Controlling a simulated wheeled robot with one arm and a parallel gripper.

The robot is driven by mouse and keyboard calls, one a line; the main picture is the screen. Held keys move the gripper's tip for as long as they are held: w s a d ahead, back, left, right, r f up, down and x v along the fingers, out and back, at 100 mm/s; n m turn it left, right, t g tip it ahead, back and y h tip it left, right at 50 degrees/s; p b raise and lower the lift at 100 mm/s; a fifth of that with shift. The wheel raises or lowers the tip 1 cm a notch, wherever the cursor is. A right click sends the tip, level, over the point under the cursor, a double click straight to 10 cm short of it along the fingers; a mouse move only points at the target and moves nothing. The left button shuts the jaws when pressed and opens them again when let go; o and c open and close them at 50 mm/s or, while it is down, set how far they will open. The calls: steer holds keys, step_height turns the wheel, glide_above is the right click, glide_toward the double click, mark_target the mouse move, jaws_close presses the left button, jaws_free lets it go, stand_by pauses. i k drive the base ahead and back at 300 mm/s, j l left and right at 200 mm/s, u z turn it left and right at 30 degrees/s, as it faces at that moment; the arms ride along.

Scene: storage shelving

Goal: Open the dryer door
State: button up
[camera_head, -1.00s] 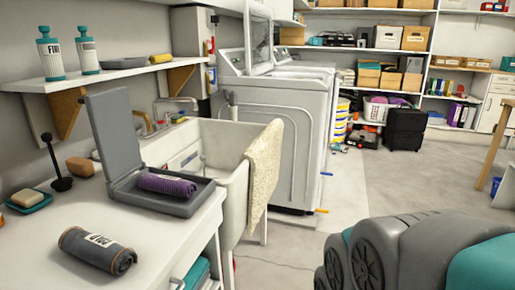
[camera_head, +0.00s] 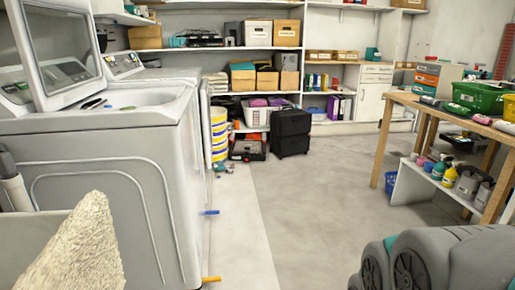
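Two white machines stand at the left. The near machine (camera_head: 110,190) has its top lid (camera_head: 62,45) raised and shows its side panel to me. The far machine (camera_head: 135,67) stands behind it with a control panel along its back, mostly hidden by the near one. A grey and teal part at the lower right looks like my own arm. My gripper is not in view.
A beige towel (camera_head: 75,250) hangs over the sink at the lower left. A yellow bucket stack (camera_head: 219,135) and black case (camera_head: 290,133) stand beyond the machines. A wooden workbench (camera_head: 405,98) is at right. The floor (camera_head: 300,215) between is clear.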

mark_target(205, 95)
steer(key=i+u, duration=0.2)
steer(key=i, duration=0.3)
steer(key=i+l+u, duration=0.2)
steer(key=i, duration=0.3)
steer(key=i+l+u, duration=0.15)
steer(key=i, duration=0.3)
steer(key=i+l+u, duration=0.2)
steer(key=i, duration=0.3)
steer(key=l, duration=0.1)
